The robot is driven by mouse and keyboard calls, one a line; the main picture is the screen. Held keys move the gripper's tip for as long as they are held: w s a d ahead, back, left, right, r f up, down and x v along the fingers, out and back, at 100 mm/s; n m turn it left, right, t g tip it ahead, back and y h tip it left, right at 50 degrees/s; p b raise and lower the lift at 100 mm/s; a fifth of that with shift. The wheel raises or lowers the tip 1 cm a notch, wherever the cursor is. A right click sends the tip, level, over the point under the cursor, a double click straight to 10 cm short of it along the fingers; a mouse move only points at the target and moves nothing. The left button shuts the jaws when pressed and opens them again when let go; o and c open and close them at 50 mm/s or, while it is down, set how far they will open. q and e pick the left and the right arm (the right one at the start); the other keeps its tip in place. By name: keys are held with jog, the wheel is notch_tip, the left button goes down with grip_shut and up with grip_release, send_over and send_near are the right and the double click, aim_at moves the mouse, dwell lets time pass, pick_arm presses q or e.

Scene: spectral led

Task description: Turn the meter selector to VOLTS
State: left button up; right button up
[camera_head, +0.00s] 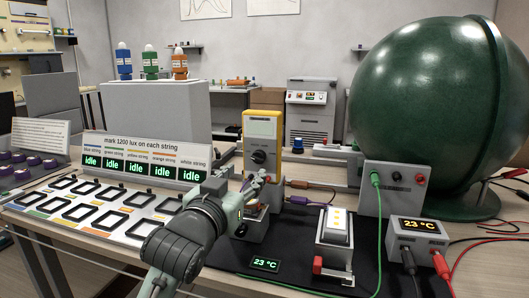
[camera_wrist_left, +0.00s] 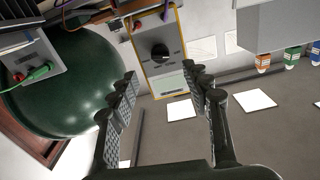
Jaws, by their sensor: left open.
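The yellow meter (camera_head: 262,139) stands upright near the middle of the bench, with a pale screen on top and a round black selector knob (camera_head: 259,156) below it. In the left wrist view the meter (camera_wrist_left: 176,82) appears upside down, its knob (camera_wrist_left: 160,53) beyond the fingertips. The dial lettering is too small to read. My left gripper (camera_head: 262,186) is in front of the meter, below the knob in the head view. In the left wrist view its two fingers (camera_wrist_left: 160,72) are spread with nothing between them. My right gripper is not in view.
A large green sphere (camera_head: 425,105) fills the right side. A small box reading 23 °C (camera_head: 415,238) and a lamp block (camera_head: 335,228) stand on the black mat. Red, black and green leads run at the right. A panel of idle displays (camera_head: 140,160) stands at the left.

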aim_at(256, 159)
pick_arm(q)
jog(key=shift+w+d+r, duration=0.1)
jog(key=shift+w+d, duration=0.1)
jog(key=shift+w, duration=0.45)
jog(key=x, duration=0.6)
jog(key=shift+w+d, duration=0.1)
jog(key=shift+w, duration=0.25)
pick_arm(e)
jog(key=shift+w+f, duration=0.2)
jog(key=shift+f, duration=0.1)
pick_arm(q)
jog(key=shift+c, duration=0.4)
grip_shut()
jog(key=shift+p, duration=0.3)
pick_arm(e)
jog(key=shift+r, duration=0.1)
